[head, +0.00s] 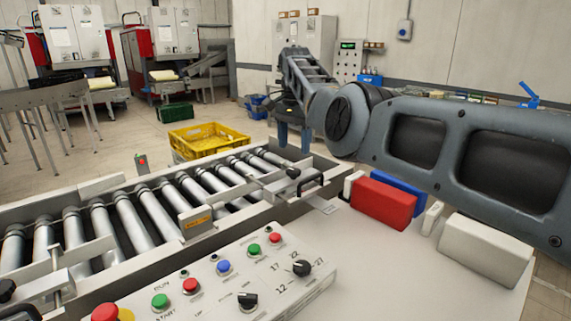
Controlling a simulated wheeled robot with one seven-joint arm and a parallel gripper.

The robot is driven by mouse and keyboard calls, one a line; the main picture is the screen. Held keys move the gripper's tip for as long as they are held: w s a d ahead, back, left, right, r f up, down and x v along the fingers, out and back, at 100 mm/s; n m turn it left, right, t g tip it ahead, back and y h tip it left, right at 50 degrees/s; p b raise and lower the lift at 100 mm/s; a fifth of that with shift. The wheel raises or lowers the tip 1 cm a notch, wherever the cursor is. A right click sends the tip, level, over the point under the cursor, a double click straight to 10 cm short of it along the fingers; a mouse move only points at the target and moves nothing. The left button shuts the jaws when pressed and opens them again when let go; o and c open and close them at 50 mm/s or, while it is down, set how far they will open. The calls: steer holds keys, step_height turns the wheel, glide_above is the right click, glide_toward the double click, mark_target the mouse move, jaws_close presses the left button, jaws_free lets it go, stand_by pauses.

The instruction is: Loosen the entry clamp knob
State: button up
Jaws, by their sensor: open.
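Two black knobs show on clamp hardware along the roller conveyor (120,262). One black knob (293,173) sits on the bracket at the conveyor's right end, beside a black handle (312,184). Another black knob (7,290) is at the left picture edge, on a rod by the left guide plate (72,256). I cannot tell which one is the entry clamp knob, nor how tight either is. My arm crosses the right half of the picture, above and behind the conveyor's right end. My gripper cannot be made out.
A control panel (212,268) with buttons and rotary switches stands in front of the conveyor. Red (383,203), blue (400,182) and white (484,248) blocks sit on the pale table at right. A yellow crate (208,136) is behind the conveyor. The rollers are bare.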

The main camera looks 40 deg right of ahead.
mark_target(294, 170)
steer(key=shift+f+p, duration=0.4)
steer(key=shift+f, duration=3.2)
steer(key=shift+d, duration=0.1)
steer(key=c, duration=1.1)
